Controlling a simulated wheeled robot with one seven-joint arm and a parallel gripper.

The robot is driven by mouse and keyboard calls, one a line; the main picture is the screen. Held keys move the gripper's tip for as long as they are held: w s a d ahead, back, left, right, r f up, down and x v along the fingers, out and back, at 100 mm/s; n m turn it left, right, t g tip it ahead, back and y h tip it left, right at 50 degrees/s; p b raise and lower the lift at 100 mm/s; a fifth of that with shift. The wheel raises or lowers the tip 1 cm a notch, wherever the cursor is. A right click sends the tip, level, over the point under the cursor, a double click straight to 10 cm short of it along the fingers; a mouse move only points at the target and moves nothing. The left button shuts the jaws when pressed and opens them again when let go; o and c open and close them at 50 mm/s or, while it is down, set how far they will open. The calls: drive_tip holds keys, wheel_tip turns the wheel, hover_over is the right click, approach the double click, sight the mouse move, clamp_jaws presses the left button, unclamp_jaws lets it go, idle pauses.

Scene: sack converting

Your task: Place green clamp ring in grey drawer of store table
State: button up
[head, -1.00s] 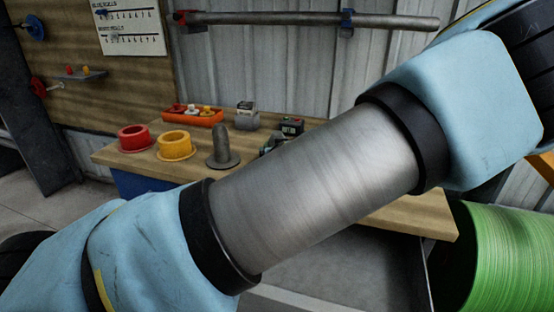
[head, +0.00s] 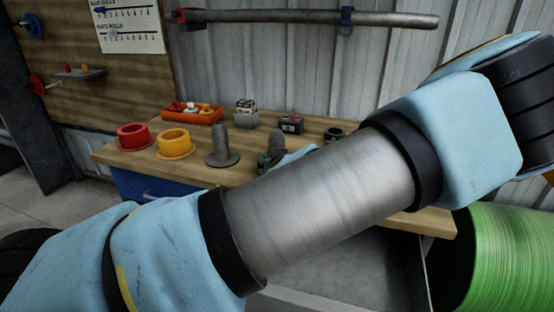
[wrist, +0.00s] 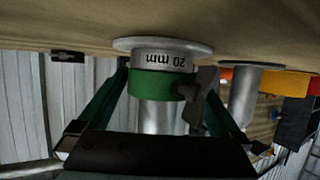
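The green clamp ring (wrist: 155,84) is around an upright flanged metal post (wrist: 160,115) marked "20 mm" in the wrist view, which shows the table upside down. A dark thumb screw sticks out at its right side. My gripper (wrist: 166,86) has its two teal fingers on either side of the ring. The thumb screw covers the right fingertip, so I cannot tell if both fingers press on it. In the head view my arm hides the ring and most of the gripper.
On the table stand a red ring (head: 134,137), a yellow ring (head: 175,143), another flanged post (head: 220,146), an orange tray (head: 192,115) and small boxes (head: 291,124). A bar (head: 300,20) hangs on the wall.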

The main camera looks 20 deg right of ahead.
drive_tip(key=shift+s, duration=0.1)
drive_tip(key=v, duration=0.3)
drive_tip(key=b+v, duration=0.1)
drive_tip(key=v, duration=0.6)
drive_tip(key=shift+s+r, duration=0.25)
drive_tip(key=shift+r, duration=0.15)
